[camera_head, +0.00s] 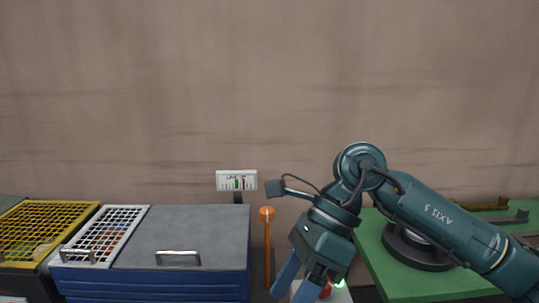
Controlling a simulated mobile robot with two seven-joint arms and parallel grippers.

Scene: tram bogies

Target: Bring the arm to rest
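My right arm, dark teal and marked "AXIS 5", comes in from the lower right and bends down at its wrist. My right gripper (290,287) points down at the bottom edge, with two blue fingers apart and nothing visible between them. The fingertips reach the picture's lower edge, so what lies below them is hidden. Behind and beside the fingers is a small pale box (341,295) with a red part and a green light, partly covered by the gripper. My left arm and gripper are not in view.
A blue cabinet (160,285) with a grey top stands left, beside white and yellow (45,215) mesh crates. An orange post (267,245) stands close left of my gripper. A small gauge sign (237,181) rises behind. The green table (385,275) at right carries a black disc (400,257).

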